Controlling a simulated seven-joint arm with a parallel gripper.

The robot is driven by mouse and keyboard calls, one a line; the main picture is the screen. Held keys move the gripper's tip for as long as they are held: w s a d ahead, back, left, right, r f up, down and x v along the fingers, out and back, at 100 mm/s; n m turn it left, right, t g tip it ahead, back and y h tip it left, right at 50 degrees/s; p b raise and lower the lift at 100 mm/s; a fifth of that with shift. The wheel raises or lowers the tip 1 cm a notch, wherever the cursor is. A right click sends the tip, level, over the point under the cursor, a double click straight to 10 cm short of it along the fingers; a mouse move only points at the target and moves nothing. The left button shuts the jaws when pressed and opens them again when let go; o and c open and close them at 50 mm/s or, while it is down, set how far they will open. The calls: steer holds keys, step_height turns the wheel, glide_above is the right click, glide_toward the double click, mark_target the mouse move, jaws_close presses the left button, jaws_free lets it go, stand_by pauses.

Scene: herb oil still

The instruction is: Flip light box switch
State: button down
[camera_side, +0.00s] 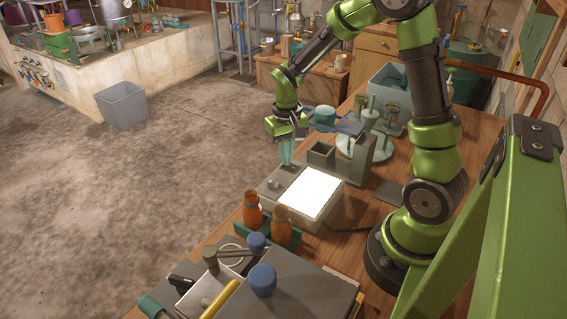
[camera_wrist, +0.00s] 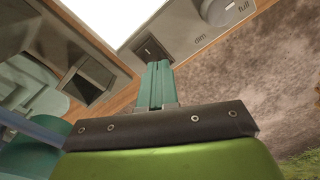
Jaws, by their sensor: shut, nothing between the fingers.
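The light box (camera_side: 277,189) sits on the wooden bench, its panel (camera_side: 311,190) lit bright white. Its grey control strip (camera_wrist: 185,35) shows in the wrist view, with a round knob (camera_wrist: 221,8) marked dim and full. A small dark rocker switch (camera_wrist: 147,49) is set in the strip at the corner by the lit panel. My gripper (camera_wrist: 157,64) is shut and empty, its teal fingertips right at the switch. I cannot tell whether they touch it. In the side view my gripper (camera_side: 287,163) points down over the box's far end.
Two orange bottles (camera_side: 252,209) stand in a teal holder at the box's near side. A tray of tools (camera_side: 205,292) lies nearer the camera.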

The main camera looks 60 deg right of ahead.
steer(key=shift+f, duration=0.45)
steer(key=shift+r, duration=3.6)
steer(key=shift+f, duration=0.2)
steer(key=s+a+r+n+t+y, duration=0.2)
steer(key=s+a+r+t, duration=0.5)
steer(key=s+a+r, duration=0.4)
steer(key=shift+a+r, duration=0.35)
steer(key=shift+r, duration=0.15)
steer(key=shift+s, duration=0.1)
